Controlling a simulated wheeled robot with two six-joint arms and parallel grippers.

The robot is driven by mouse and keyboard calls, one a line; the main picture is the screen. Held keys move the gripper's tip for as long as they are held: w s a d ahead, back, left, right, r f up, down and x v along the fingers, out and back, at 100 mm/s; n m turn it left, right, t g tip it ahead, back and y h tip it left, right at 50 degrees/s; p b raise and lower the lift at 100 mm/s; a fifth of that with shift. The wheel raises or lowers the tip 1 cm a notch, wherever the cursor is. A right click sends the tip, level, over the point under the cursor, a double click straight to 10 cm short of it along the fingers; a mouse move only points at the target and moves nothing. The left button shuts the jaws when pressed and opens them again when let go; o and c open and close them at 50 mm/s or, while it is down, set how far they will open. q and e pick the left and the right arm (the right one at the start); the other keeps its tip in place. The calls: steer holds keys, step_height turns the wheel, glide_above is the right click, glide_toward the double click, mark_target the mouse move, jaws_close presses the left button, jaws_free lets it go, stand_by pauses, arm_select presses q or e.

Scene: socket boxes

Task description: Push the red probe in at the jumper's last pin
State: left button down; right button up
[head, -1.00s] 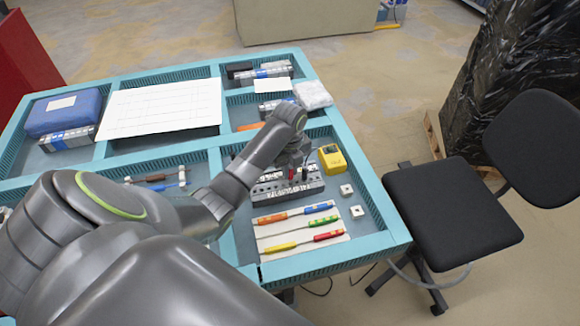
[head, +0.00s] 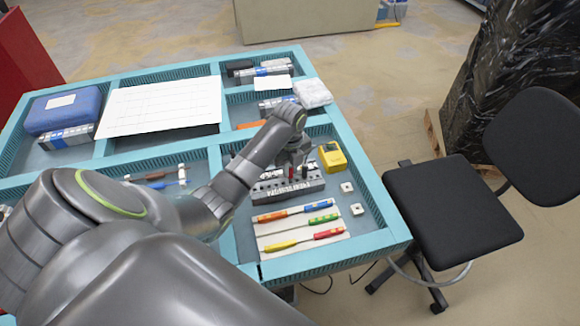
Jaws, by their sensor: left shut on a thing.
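The grey socket box (head: 287,188) stands in the right tray of the table, with a row of pale marks along its front. My left gripper (head: 292,164) is over its top, pointing down and partly hidden by my own arm. It is shut on the red probe (head: 291,172), a small red upright piece at the back of the box. A dark probe (head: 304,172) stands just to its right. I cannot tell how deep the red probe sits, and the jumper's pins are too small to make out. My right gripper is out of view.
A yellow meter (head: 332,156) lies right of the box, with small white blocks (head: 347,188) below it. Coloured-handled tools lie on a white mat (head: 306,241) in front. Teal tray walls (head: 365,178) surround them. A black chair (head: 452,206) stands to the right.

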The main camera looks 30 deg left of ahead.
arm_select(q)
steer(key=shift+f+b, duration=0.35)
steer(key=shift+f, duration=0.4)
steer(key=c, duration=0.9)
jaws_free()
step_height(320, 180, up, 8)
steer(key=p, duration=0.8)
steer(key=shift+f+p, duration=0.1)
steer(key=shift+p, duration=0.2)
steer(key=shift+f, duration=0.1)
